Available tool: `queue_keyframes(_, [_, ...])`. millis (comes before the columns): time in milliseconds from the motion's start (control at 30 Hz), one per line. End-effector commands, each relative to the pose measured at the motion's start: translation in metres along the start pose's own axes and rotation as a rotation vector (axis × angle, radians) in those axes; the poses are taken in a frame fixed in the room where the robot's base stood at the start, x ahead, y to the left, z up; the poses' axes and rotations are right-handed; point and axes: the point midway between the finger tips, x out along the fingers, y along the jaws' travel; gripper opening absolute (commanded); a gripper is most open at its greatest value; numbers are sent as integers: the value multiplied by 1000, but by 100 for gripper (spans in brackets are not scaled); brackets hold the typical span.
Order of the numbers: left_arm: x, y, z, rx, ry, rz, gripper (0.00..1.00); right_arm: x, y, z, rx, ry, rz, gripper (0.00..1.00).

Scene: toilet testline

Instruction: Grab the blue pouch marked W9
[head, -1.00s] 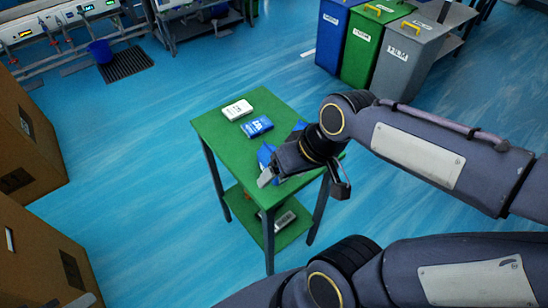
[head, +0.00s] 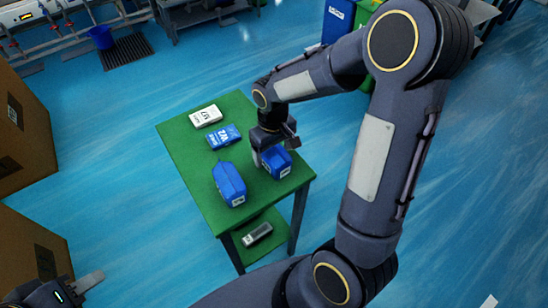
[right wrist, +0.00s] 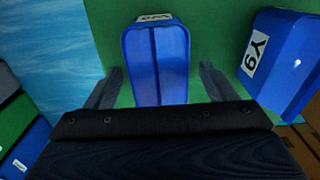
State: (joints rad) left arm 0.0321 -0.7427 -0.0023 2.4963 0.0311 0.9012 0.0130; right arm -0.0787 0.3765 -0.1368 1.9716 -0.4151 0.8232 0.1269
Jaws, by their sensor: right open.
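Two blue pouches stand on the green table. The right one (head: 277,163) is between the spread fingers of my open right gripper (head: 274,150). In the right wrist view this pouch (right wrist: 158,65) lies between the two fingers (right wrist: 158,88), with a gap on each side; its foreshortened label seems to start with W. The other pouch (head: 229,184) stands to its left in the head view; in the right wrist view it (right wrist: 283,62) is at the right, marked Y9. My left gripper (head: 80,287) is at the bottom left corner, partly cut off, away from the table.
A flat blue pack (head: 225,137) and a white pack (head: 206,116) lie on the green table (head: 185,165) further back. A grey-white item (head: 257,234) is on its lower shelf. Brown boxes (head: 22,130) stand at the left; bins (head: 338,20) are behind my right arm.

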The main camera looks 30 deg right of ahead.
Motion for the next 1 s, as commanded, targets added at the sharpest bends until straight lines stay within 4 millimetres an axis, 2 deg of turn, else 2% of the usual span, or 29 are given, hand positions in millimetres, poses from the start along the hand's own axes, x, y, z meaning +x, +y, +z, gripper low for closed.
queue_keyframes(100, [0,0,0,0,0,0,36,19,0,4,1,-5,-1,78])
queue_keyframes(200, [0,0,0,0,0,0,36,27,1,4,1,-3,0,78])
queue_keyframes(467, [0,0,0,0,0,0,36,30,0,3,1,0,-1,78])
queue_keyframes(833, [0,0,0,0,0,0,36,29,0,3,1,0,-1,30])
queue_keyframes(1000, [0,0,0,0,0,0,36,29,0,3,1,0,-1,29])
